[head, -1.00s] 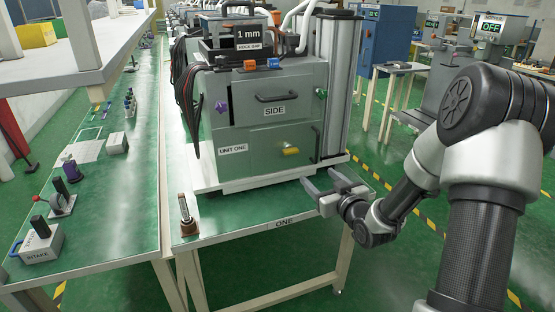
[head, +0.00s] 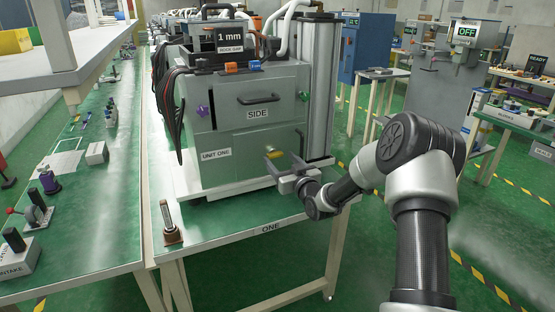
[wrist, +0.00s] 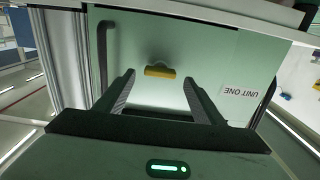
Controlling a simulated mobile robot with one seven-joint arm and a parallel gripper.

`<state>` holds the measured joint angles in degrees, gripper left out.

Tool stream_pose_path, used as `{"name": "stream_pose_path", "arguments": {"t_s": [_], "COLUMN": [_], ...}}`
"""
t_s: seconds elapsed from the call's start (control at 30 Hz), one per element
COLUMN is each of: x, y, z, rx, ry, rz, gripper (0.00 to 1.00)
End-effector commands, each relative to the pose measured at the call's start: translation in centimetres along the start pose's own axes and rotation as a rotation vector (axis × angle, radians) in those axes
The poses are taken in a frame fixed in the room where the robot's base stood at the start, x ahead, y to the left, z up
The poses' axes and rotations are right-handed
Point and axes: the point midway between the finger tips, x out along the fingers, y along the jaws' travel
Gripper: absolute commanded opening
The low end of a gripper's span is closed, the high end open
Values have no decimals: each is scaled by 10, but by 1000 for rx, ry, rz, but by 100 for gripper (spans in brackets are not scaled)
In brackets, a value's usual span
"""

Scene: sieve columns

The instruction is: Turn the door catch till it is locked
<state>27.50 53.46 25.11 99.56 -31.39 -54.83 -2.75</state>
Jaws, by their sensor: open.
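The yellow door catch (head: 274,154) is a short bar on the lower front door (head: 232,170) of the grey-green cabinet marked UNIT ONE. In the wrist view the catch (wrist: 160,72) lies crosswise, beyond the two fingertips and roughly centred between them. My gripper (head: 283,162) is open and empty, just in front of the catch at the door's lower right. The wrist view shows its spread fingers (wrist: 160,78) pointing at the door. The gap between fingertips and catch is hard to judge; they look apart.
A purple knob (head: 203,111) and a dark handle (head: 260,99) are on the cabinet's front above. A long vertical bar handle (wrist: 104,65) shows in the wrist view. A small stand (head: 169,225) holds an upright rod on the green table (head: 225,232).

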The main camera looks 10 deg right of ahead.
Motion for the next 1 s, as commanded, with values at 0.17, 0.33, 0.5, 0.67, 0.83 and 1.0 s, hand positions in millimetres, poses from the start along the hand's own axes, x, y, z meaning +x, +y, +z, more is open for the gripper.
{"name": "stream_pose_path", "arguments": {"t_s": [0.17,0.33,0.5,0.67,0.83,1.0], "x": [23,30,31,31,31,31], "y": [0,0,0,0,0,0], "z": [1,0,0,0,0,0], "rx": [-1,0,0,0,0,9], "ry": [1,0,-1,-1,0,0], "rz": [0,0,0,0,0,0], "gripper": [62,62,62,47,21,21]}}
